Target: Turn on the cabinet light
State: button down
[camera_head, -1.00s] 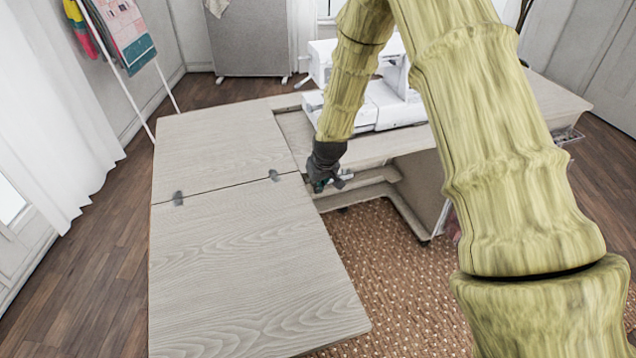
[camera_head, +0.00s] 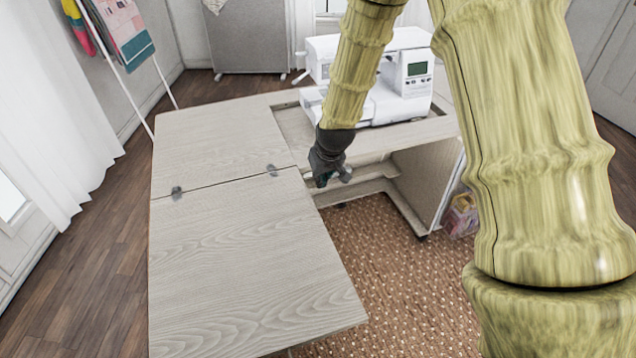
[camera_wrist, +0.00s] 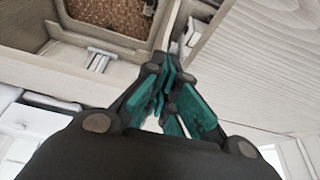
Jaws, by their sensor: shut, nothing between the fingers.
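The sewing cabinet (camera_head: 240,240) has pale wood-grain panels and an open front below its top. My gripper (camera_head: 333,180) is at the front edge of the top, beside the hinged corner. In the wrist view my gripper (camera_wrist: 170,68) has its teal-padded fingers drawn together with nothing held, near the corner where wooden parts meet. A small pale grey fitting (camera_wrist: 98,60) sits on a light wooden strip to the left of the fingers, apart from them. I cannot tell whether it is a light switch. No lit lamp is seen.
A white sewing machine (camera_head: 400,85) stands on the cabinet behind my gripper. A folded-out leaf fills the front left. A brown woven rug (camera_head: 385,270) lies below, and a clear bin (camera_head: 461,215) stands to the right. My own arm hides part of the right side.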

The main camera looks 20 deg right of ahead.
jog(key=shift+a+v, duration=0.2)
jog(key=shift+v, duration=1.25)
